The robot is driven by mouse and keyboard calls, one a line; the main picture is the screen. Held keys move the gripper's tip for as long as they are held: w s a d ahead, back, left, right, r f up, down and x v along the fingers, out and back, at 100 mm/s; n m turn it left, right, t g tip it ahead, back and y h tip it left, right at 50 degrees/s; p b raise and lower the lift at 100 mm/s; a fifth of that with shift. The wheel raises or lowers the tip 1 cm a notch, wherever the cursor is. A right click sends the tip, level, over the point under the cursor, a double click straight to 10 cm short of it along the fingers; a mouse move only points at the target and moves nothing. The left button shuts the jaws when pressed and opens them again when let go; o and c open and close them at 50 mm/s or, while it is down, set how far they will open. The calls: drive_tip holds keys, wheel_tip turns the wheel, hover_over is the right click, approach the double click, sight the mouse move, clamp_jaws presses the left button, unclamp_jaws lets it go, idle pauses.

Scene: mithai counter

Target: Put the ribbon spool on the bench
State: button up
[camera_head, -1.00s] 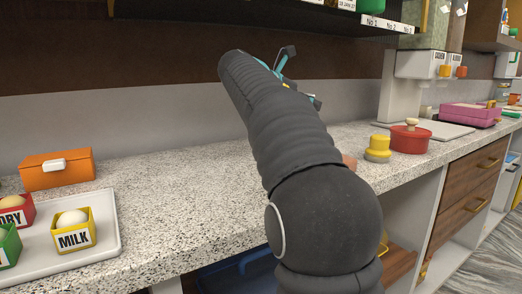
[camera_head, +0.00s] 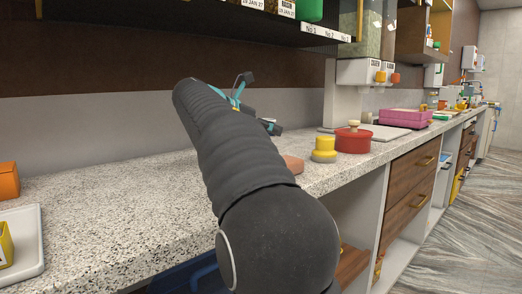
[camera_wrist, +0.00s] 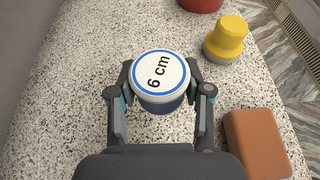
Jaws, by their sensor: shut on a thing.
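The ribbon spool (camera_wrist: 158,77) is a round piece with a white top, a blue ring and the label "6 cm"; its lower side looks blue. My gripper (camera_wrist: 160,88) is shut on it, one finger on each side, in the wrist view. The speckled bench top (camera_wrist: 88,95) lies below it; whether the spool touches it is hard to tell. In the head view my arm reaches over the bench (camera_head: 110,205) and hides the spool; only parts of my gripper (camera_head: 255,105) show past the arm.
A brown block (camera_wrist: 258,143), a yellow stepped piece (camera_wrist: 228,38) and a red pot (camera_head: 353,141) stand to the right. A grey tray (camera_head: 38,240) and an orange box (camera_head: 8,180) are at the left. A shelf (camera_head: 190,25) hangs above. The bench's left middle is clear.

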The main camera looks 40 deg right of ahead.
drive_tip(key=w, duration=0.1)
drive_tip(key=w+f, duration=0.1)
drive_tip(key=shift+w+f, duration=0.3)
drive_tip(key=shift+w, duration=0.05)
drive_tip(key=shift+f+b, duration=0.8)
drive_tip(key=shift+f, duration=1.2)
drive_tip(key=shift+f, duration=0.1)
drive_tip(key=o, duration=1.1)
drive_tip(key=shift+o, duration=0.2)
drive_tip(key=shift+a+r, duration=0.15)
drive_tip(key=shift+r, duration=0.05)
drive_tip(key=p+v, duration=0.2)
drive_tip(key=v, duration=0.9)
drive_tip(key=shift+a+r, duration=0.15)
drive_tip(key=shift+a, duration=0.1)
